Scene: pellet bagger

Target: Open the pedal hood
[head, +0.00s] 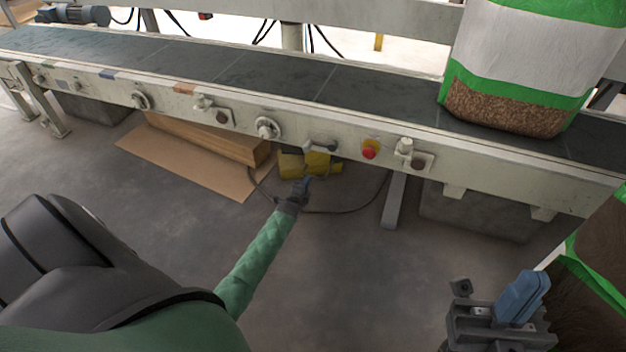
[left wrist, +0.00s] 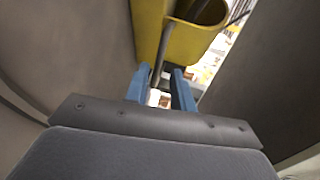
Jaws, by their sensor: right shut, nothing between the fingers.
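The yellow pedal hood (head: 290,165) sits low under the conveyor's front rail, near the floor. Its yellow shell (left wrist: 205,42) fills the top middle of the left wrist view, with a dark opening and a thin grey bar in front of it. My left gripper (head: 303,182) reaches down to the hood's near side. In the left wrist view its two blue fingers (left wrist: 161,78) stand apart just below the hood, with the grey bar seen between them. I cannot tell whether they touch it. My right gripper (head: 508,312) is shut and empty at the lower right, far from the hood.
The conveyor (head: 270,75) runs above the hood, with a red button (head: 369,153) and knobs on its rail. A green-white bag (head: 530,65) stands on the belt. Cardboard (head: 180,155) lies left of the hood, a cable right. The floor in front is clear.

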